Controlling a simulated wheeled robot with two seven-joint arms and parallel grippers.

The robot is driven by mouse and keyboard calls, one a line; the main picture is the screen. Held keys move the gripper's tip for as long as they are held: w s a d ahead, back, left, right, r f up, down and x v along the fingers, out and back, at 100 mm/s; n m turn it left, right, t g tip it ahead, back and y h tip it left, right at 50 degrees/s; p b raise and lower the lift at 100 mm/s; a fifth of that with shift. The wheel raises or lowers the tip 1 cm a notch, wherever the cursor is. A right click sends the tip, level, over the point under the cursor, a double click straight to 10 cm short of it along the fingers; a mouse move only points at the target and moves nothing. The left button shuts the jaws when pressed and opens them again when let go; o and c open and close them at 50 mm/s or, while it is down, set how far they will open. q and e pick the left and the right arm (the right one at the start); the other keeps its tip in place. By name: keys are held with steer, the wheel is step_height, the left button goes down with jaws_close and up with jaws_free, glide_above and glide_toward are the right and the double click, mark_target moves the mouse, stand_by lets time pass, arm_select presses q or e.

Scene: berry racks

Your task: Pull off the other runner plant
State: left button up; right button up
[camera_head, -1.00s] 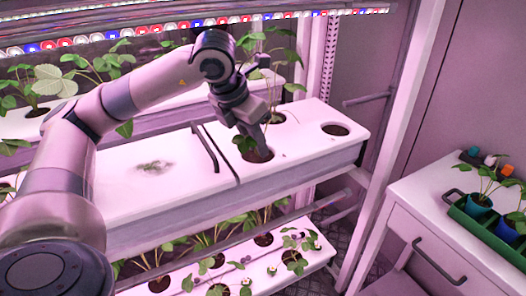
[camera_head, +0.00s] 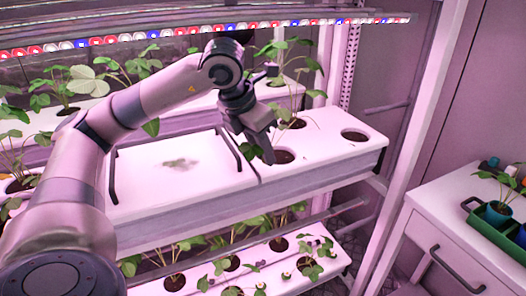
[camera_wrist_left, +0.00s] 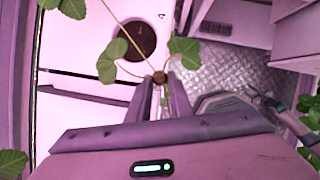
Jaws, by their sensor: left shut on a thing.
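My left gripper (camera_head: 268,158) is shut on a small runner plant, beside a round hole (camera_head: 284,157) in the white shelf trough (camera_head: 320,150). In the left wrist view the runner plant (camera_wrist_left: 160,77) shows as a brown clump between the fingertips, with green leaves to both sides. A thin runner stem (camera_wrist_left: 128,32) leads from it past the top edge of that view; its other end is hidden there. The hole (camera_wrist_left: 133,41) shows dark soil and no plant in it. My right gripper is not in view.
A strawberry plant (camera_head: 291,85) stands behind the gripper, and an empty-looking hole (camera_head: 355,136) lies to its right. A white lid with dark handles (camera_head: 235,145) is left of it. A green tray (camera_head: 495,225) with pots stands on the cabinet (camera_head: 420,195) at right.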

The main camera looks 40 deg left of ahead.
arm_select(q)
jaws_close()
steer(key=s+d, duration=0.3)
steer(key=shift+s+d+r, duration=0.35)
steer(key=shift+s+d, duration=0.05)
stand_by(1.1)
stand_by(0.5)
